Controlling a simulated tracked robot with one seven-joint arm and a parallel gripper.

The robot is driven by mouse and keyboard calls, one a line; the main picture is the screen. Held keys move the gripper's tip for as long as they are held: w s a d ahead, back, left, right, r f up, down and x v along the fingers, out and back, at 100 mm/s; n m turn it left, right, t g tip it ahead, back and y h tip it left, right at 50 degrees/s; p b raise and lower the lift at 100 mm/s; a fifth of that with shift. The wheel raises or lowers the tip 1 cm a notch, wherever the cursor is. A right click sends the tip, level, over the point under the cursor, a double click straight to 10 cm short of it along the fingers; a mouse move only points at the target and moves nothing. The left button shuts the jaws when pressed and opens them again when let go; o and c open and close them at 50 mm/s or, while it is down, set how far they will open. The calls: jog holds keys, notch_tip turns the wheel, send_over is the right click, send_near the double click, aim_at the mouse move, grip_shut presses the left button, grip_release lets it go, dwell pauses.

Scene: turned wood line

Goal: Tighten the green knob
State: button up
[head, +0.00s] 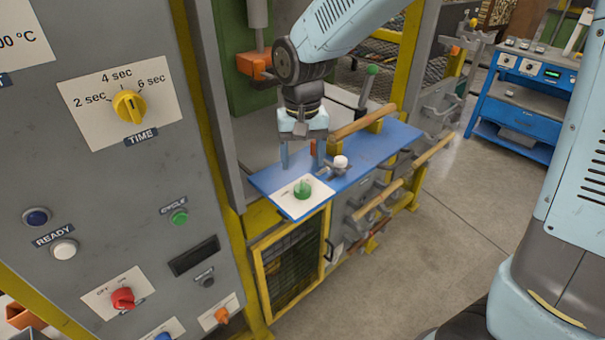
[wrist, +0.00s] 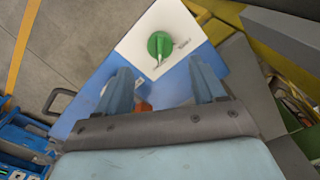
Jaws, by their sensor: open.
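The green knob (head: 302,190) sits on a white label plate (head: 285,198) at the near left end of a blue shelf (head: 266,181). In the wrist view the green knob (wrist: 160,45) lies beyond the fingertips, roughly centred between them, with a light pointer mark and partly readable lettering beside it. My gripper (head: 302,165) is open and points down over the blue shelf, behind the knob in the head view. Its two blue fingers (wrist: 163,82) are apart, and nothing is held between them. The knob is clear of both fingers.
A white-topped clamp handle (head: 340,162) stands right of my gripper. A turned wooden bar (head: 362,122) lies behind it. A grey control panel (head: 60,160) with a yellow time dial (head: 129,106) rises at the left. Open floor (head: 450,230) lies to the right.

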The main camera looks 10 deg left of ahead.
notch_tip(320, 180, up, 6)
jog(key=shift+f, duration=0.15)
jog(key=shift+d, duration=0.1)
jog(key=s+d+r+m+t, duration=0.15)
jog(key=d+r, duration=0.25)
jog(key=d, duration=0.7)
jog(key=s+d+r+m+t, duration=0.1)
jog(key=s+d+r+t, duration=0.2)
jog(key=d, duration=0.9)
jog(key=s+d+r+t, duration=0.1)
jog(key=s+d, duration=0.5)
jog(key=d, duration=0.1)
jog(key=shift+d+r+m, duration=0.35)
jog(key=shift+d+m, duration=0.05)
jog(key=shift+m, duration=0.05)
